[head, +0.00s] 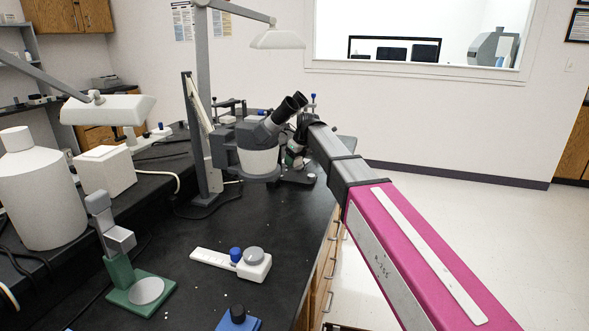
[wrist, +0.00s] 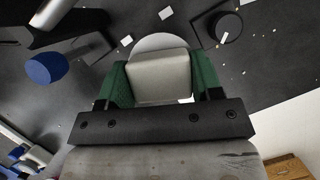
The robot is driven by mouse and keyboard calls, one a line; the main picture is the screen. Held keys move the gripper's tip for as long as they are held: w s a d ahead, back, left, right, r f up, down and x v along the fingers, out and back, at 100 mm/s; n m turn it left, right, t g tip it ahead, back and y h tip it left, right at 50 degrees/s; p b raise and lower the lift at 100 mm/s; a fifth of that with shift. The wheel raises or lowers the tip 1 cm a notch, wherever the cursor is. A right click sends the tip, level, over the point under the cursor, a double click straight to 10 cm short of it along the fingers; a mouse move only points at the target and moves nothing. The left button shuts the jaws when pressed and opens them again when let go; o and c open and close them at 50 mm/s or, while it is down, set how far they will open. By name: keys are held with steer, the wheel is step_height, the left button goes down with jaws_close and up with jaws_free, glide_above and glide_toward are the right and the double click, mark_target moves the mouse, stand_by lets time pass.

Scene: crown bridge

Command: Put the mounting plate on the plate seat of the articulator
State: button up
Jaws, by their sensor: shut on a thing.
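My gripper (head: 293,158) is low over the far part of the black bench, beside the microscope and partly hidden by my arm. In the wrist view its two green fingers (wrist: 161,85) are shut on a pale grey piece, which I take for the mounting plate (wrist: 158,76). A round white edge (wrist: 160,41) shows just beyond it. A dark round part (wrist: 228,28) lies ahead to the right, and a blue knob (wrist: 45,68) with dark parts is at the left. I cannot tell for sure which of these belong to the articulator or where its plate seat is.
The microscope (head: 258,155) stands close to the left of my gripper. A green stand (head: 125,290), a white block with a blue knob (head: 215,262) and a blue item (head: 238,321) are nearer on the bench. The bench's right edge is close; small white bits lie scattered.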

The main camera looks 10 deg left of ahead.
mark_target(295, 167)
steer(key=shift+f, duration=1.95)
steer(key=o, duration=1)
steer(key=shift+f, duration=0.15)
steer(key=shift+o, duration=0.2)
steer(key=v, duration=1.2)
